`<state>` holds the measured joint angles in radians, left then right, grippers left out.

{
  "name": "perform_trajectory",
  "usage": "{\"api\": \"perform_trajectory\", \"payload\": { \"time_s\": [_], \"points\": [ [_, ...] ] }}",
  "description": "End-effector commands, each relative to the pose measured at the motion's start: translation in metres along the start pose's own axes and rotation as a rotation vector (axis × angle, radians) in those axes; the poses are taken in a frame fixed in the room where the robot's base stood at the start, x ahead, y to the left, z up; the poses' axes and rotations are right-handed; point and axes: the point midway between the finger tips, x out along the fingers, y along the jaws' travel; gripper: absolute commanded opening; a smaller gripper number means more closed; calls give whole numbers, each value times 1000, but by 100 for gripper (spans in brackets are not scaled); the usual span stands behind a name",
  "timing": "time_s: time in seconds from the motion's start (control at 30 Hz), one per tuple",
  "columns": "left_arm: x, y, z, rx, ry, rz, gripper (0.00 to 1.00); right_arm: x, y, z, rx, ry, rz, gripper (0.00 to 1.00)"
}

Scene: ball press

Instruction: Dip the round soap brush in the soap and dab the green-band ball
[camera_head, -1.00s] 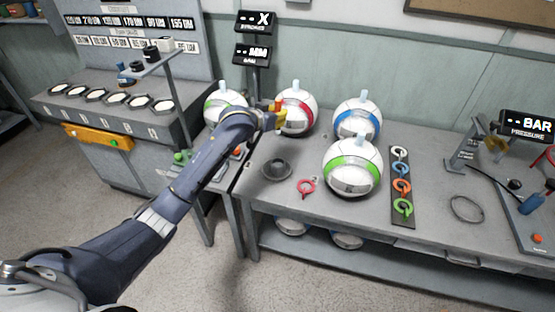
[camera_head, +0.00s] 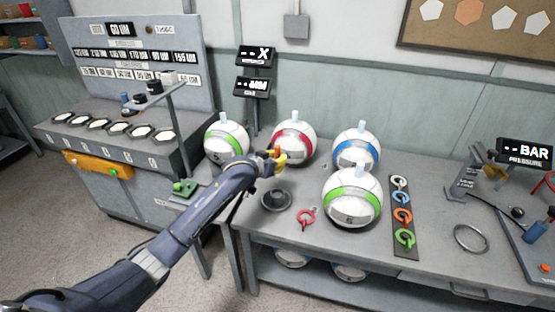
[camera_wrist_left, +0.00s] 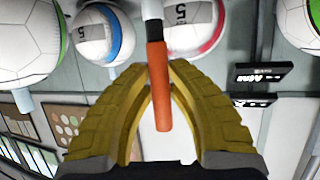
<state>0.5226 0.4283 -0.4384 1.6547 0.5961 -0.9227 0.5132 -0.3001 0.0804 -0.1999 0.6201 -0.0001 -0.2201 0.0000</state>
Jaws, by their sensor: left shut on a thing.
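My left gripper (camera_head: 278,157), yellow-fingered, is near the red-band ball (camera_head: 293,143) in the head view. In the left wrist view, my left gripper (camera_wrist_left: 160,66) is shut on an orange handle (camera_wrist_left: 158,90) with a pale shaft. The tool's head is out of view, so I cannot tell its shape. One green-band ball (camera_head: 352,196) sits at the bench front; another green-band ball (camera_head: 226,138) stands at the back left. A dark round dish (camera_head: 276,198) lies on the bench below the gripper; I cannot tell if it holds soap. My right gripper is not in view.
A blue-band ball (camera_head: 356,145) stands behind the front green-band ball. A red ring tool (camera_head: 306,219) lies near the front edge. A dark strip (camera_head: 401,249) holds several coloured rings. A grey ring (camera_head: 470,238) lies to the right. A green block (camera_head: 184,188) is left of my arm.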

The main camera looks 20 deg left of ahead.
Motion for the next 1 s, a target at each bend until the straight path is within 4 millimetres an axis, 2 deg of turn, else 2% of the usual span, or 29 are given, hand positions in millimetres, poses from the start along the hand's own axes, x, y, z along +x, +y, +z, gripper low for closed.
{"api": "perform_trajectory", "payload": {
  "time_s": [0.03, 0.2, 1.0],
  "points": [
    [3, -1, 8, 0, -2, -1, 0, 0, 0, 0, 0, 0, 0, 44],
    [8, 0, 23, 3, 0, 1, 0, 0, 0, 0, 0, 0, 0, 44],
    [27, 0, 70, 2, 0, 1, 0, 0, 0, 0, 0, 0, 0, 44]
  ]
}}
